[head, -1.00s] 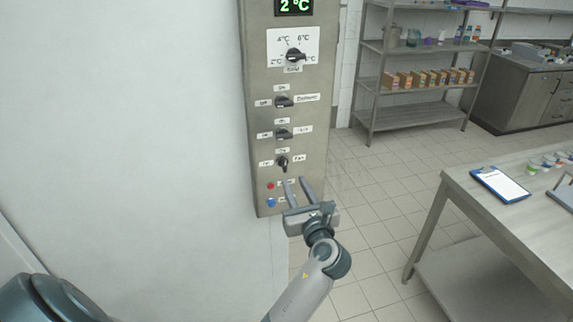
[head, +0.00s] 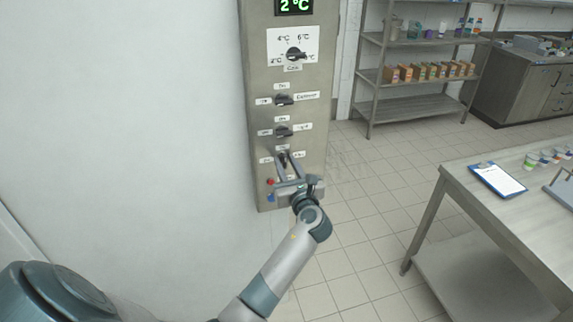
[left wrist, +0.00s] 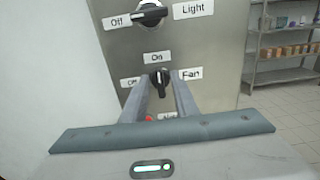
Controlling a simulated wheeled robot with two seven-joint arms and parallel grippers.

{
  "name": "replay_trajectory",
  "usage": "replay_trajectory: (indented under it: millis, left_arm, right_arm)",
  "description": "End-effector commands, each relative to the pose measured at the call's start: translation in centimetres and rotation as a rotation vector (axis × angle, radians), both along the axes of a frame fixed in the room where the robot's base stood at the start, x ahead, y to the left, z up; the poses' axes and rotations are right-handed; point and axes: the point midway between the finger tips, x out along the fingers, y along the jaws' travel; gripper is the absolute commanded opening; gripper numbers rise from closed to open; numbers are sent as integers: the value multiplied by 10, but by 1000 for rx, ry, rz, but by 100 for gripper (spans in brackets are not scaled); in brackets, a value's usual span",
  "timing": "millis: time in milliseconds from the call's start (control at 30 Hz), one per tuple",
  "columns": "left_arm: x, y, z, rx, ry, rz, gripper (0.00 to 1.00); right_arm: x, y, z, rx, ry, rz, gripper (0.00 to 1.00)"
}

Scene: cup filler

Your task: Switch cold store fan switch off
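The fan switch (left wrist: 161,79) is a dark rotary knob in the left wrist view, with "On" above it, "Off" to its left and "Fan" to its right. Its grip stands about upright, toward "On". My left gripper (left wrist: 162,88) is open, one finger on each side of the knob's lower part; I cannot tell whether they touch it. In the head view my left gripper (head: 286,162) reaches up to the fan switch, largely covering it. My right gripper is not in view.
The steel panel (head: 310,75) also carries a light switch (head: 283,132), another switch (head: 284,100) and a temperature dial (head: 294,54) above. Red (head: 270,182) and blue buttons sit just below. A table (head: 455,185) stands to the right; floor between is clear.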

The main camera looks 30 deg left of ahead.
Motion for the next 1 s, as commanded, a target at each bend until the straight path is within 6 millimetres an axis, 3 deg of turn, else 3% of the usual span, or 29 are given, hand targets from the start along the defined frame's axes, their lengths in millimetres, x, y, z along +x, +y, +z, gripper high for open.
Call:
replay_trajectory:
  millis: [33, 100, 567, 1000]
  left_arm:
    - [0, 0, 0, 0, 0, 0, 14]
    - [0, 0, 0, 0, 0, 0, 0]
    - [0, 0, 0, -27, -31, 0, 0]
    - [-1, 0, -2, -204, -239, 0, 0]
  right_arm:
    - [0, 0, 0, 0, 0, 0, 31]
    - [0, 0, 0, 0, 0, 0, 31]
    - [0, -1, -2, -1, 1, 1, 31]
    - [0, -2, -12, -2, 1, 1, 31]
